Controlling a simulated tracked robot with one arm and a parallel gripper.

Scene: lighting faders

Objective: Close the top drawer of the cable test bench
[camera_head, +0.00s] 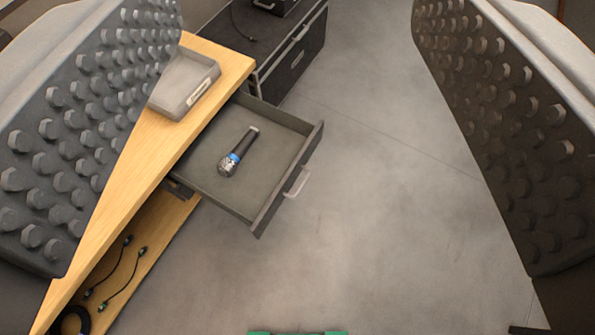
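The top drawer (205,185) of the wooden cable test bench (215,57) is pulled open. It is dark grey, with a light handle (297,182) on its front panel. A microphone (238,153) with a blue band lies inside it. My gripper (335,150) is open, with its two studded fingers wide apart at the left and right of the view. The drawer shows between the fingers, farther away, and nothing is held. The left finger hides part of the bench.
A grey tray (186,112) sits on the bench top. Short cables (125,265) and a black coil (72,318) lie on the lower shelf. A black case (292,58) stands on the floor behind the drawer. The grey floor (400,200) right of the drawer is clear.

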